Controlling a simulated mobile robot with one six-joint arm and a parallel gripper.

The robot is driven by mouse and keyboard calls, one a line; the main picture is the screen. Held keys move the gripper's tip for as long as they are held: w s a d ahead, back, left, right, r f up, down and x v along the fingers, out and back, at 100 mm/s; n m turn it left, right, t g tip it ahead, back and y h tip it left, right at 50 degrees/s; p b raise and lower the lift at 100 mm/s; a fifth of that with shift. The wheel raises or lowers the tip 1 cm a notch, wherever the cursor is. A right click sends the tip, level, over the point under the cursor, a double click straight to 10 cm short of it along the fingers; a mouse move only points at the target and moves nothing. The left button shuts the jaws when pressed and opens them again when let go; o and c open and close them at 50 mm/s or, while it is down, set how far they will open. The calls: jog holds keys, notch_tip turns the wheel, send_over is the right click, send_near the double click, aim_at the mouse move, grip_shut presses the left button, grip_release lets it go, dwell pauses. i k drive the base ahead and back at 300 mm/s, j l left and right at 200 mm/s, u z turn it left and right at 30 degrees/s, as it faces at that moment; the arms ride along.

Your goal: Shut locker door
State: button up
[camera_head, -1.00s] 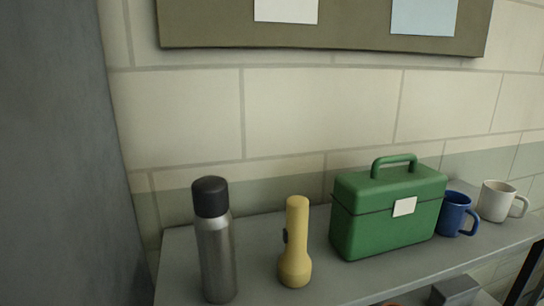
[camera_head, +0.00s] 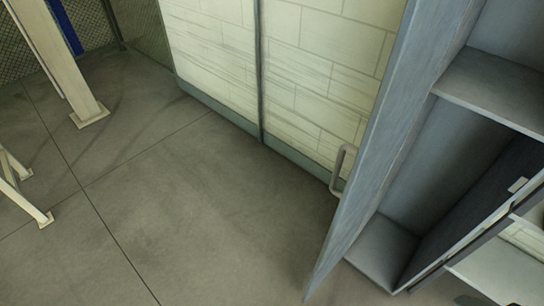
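The locker door (camera_head: 378,140) is a tall grey panel standing open at the right of the head view. A pale loop handle (camera_head: 342,168) is on its left face. To its right is the open grey locker (camera_head: 425,165), with an inner shelf (camera_head: 492,88) and a bare floor (camera_head: 384,250). No bag shows in the visible part. The locker's top is out of frame. My gripper is not in view.
Concrete floor (camera_head: 190,205) lies clear to the left of the door. A cream post (camera_head: 62,65) with a foot plate stands at the upper left, and a cream leg frame (camera_head: 22,190) at the left edge. A block wall (camera_head: 310,75) is behind.

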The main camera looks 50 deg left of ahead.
aim_at(427, 29)
jog(key=j+u, duration=0.1)
jog(key=j, duration=0.8)
jog(key=i+j+u, duration=0.1)
jog(key=j, duration=0.8)
